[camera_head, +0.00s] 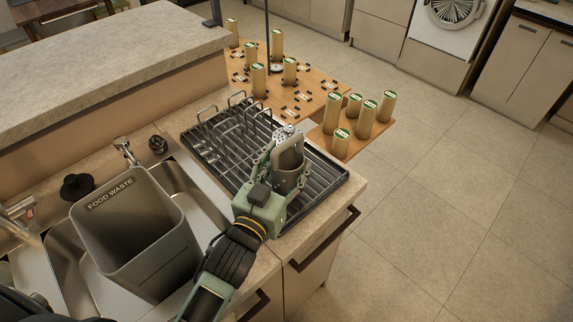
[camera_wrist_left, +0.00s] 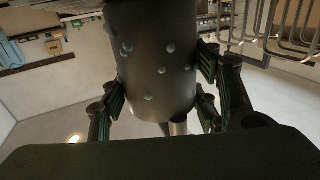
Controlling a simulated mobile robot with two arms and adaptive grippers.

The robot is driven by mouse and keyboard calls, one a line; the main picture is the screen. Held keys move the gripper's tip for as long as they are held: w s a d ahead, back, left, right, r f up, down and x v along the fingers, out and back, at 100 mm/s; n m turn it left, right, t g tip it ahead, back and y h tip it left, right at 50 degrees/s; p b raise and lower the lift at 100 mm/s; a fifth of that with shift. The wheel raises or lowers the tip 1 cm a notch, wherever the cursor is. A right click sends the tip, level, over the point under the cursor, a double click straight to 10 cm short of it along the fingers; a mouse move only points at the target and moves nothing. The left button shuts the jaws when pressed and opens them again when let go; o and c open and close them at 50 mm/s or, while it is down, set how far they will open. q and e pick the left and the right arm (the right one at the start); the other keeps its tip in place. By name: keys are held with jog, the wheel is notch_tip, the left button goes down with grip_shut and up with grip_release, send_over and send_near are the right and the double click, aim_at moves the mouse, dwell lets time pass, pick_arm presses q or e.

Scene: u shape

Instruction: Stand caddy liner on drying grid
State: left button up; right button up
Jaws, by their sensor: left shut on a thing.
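The caddy liner (camera_head: 289,158) is a small grey cup-like vessel over the right part of the drying grid. My left gripper (camera_head: 282,172) is shut on it, with fingers around its sides. In the left wrist view the liner (camera_wrist_left: 157,62) is dark grey with water drops, between the two fingers (camera_wrist_left: 165,95). The drying grid (camera_head: 213,150) is a black slatted rack on the counter, with upright wire loops on its left part. I cannot tell whether the liner touches the slats. My right gripper is not in view.
A grey FOOD WASTE bin (camera_head: 135,238) stands in the sink (camera_head: 205,203), left of my arm. Wooden boards (camera_head: 312,82) with several green-topped cylinders (camera_head: 367,118) lie beyond the grid. Grid slats right of the liner (camera_head: 325,180) are bare.

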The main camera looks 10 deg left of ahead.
pick_arm(q)
jog(key=o, duration=0.9)
jog(key=shift+f, duration=0.1)
jog(key=o, duration=0.4)
jog(key=shift+w, duration=0.1)
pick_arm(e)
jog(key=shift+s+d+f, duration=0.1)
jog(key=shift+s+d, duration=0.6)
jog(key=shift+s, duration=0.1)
pick_arm(q)
jog(key=s, duration=0.3)
jog(key=s+a+b, duration=0.1)
jog(key=s, duration=0.2)
jog(key=s+a+b, duration=0.1)
jog(key=s, duration=0.3)
jog(key=shift+s, duration=0.1)
jog(key=shift+s+a+r+b, duration=0.1)
jog(key=shift+s+b, duration=0.05)
jog(key=shift+s, duration=0.25)
jog(key=shift+s+a+r+b, duration=0.1)
jog(key=shift+s+b, duration=0.05)
jog(key=shift+s, duration=0.25)
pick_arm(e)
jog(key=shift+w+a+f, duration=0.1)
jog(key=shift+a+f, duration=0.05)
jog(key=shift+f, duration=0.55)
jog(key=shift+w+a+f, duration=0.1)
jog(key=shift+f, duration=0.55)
